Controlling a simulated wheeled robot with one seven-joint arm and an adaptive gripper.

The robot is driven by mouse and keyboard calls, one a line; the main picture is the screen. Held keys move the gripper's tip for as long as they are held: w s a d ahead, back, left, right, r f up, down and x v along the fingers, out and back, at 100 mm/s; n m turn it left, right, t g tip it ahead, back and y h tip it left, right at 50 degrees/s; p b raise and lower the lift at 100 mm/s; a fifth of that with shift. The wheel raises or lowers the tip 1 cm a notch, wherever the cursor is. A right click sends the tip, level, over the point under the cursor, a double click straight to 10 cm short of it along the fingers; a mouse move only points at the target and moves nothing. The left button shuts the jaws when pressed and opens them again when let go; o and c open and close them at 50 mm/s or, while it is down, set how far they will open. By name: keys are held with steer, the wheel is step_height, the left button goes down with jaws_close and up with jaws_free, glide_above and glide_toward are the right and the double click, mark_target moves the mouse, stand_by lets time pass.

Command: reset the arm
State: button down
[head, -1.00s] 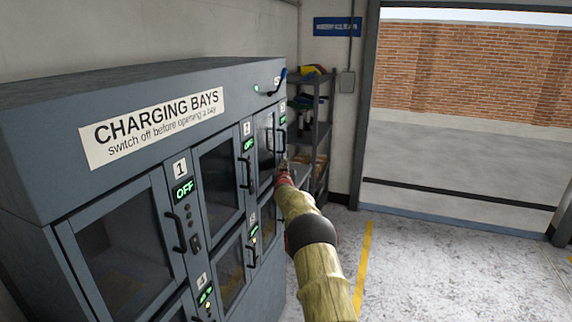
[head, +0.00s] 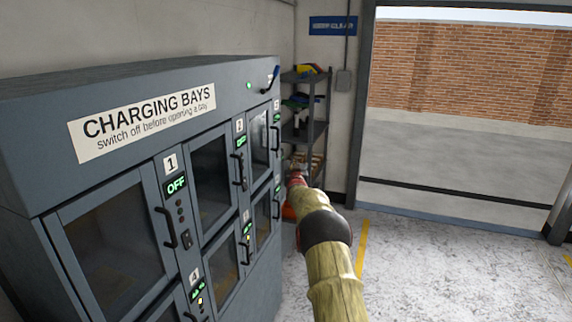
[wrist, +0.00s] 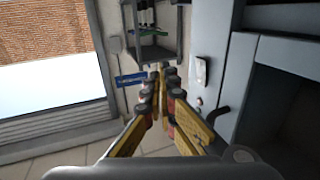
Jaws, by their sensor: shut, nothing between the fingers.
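My gripper (wrist: 161,78) is shut and empty in the wrist view, its yellow and dark fingers meeting near the middle of the picture. In the head view my arm reaches forward to the right of the charging cabinet, and the gripper end (head: 296,172) is small and partly hidden by the arm. The grey charging cabinet (head: 60,170) fills the left side, with glass doors and black handles. The bay 1 display (head: 176,186) reads OFF. The cabinet also shows at the right of the wrist view (wrist: 232,90), close beside my gripper.
A dark shelf rack (head: 318,130) with coloured items stands at the back beyond my gripper. A blue sign (head: 333,26) hangs on the wall. A wide opening (head: 470,150) shows a brick wall outside. The floor (head: 440,265) to the right is clear, with a yellow line (head: 363,245).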

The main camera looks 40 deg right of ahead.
steer(key=s+d, duration=0.2)
steer(key=s, duration=0.2)
steer(key=s+a+f+g+y, duration=0.1)
steer(key=s+f+g+y, duration=0.1)
steer(key=f, duration=0.5)
steer(key=s+a+f+g+y, duration=0.1)
steer(key=s+f+g, duration=0.15)
steer(key=f, duration=0.45)
steer(key=s+a+f+g+y+p, duration=0.1)
steer(key=s+a+f+g+y, duration=0.25)
steer(key=s+a, duration=0.6)
steer(key=s+a+r+n+y, duration=0.1)
steer(key=s+a+r, duration=0.4)
steer(key=s+a, duration=0.7)
steer(key=s+a+r+n+y, duration=0.2)
steer(key=s+a+r+n, duration=0.2)
steer(key=s+a, duration=0.8)
steer(key=s+a+r+n+y, duration=0.2)
steer(key=s+a+r, duration=0.6)
steer(key=a, duration=1.9)
steer(key=s+n, duration=0.1)
steer(key=s, duration=0.3)
steer(key=shift+s+r, duration=0.15)
steer(key=shift+s, duration=0.1)
